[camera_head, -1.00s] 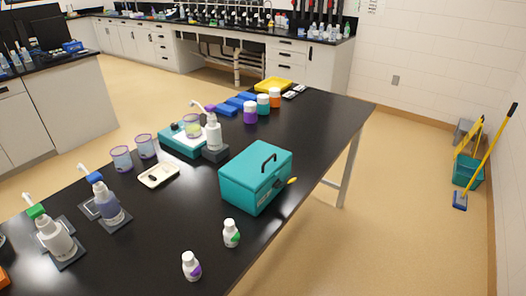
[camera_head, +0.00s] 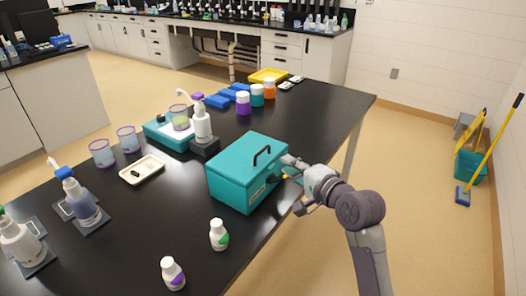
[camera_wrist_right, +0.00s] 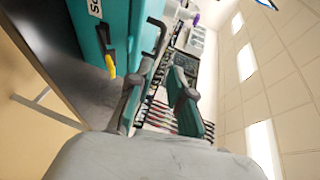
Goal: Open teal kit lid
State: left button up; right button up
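The teal kit (camera_head: 238,190) stands on the black bench with its lid (camera_head: 247,153) closed and a black handle (camera_head: 262,154) on top. My right gripper (camera_head: 284,167) is at the kit's right side, by its front face. In the right wrist view the right gripper (camera_wrist_right: 160,70) has its two fingers apart, with no object seen between them. The kit (camera_wrist_right: 93,35) is at the upper left there, beside the left finger, with a yellow tab (camera_wrist_right: 107,74) on it. Whether the finger touches the kit I cannot tell. My left gripper is not in view.
Two small white bottles, one with a green label (camera_head: 219,236) and one with a purple label (camera_head: 173,274), stand in front of the kit. A white pump bottle (camera_head: 202,127) is behind it. A cream tray (camera_head: 143,170) lies to the left. The bench's right end is clear.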

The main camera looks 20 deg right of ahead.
aim_at(263, 150)
jog(key=x, duration=1.2)
jog(key=shift+w+f+p, duration=0.1)
jog(key=shift+w+p, duration=0.25)
jog(key=shift+p, duration=0.05)
grip_shut()
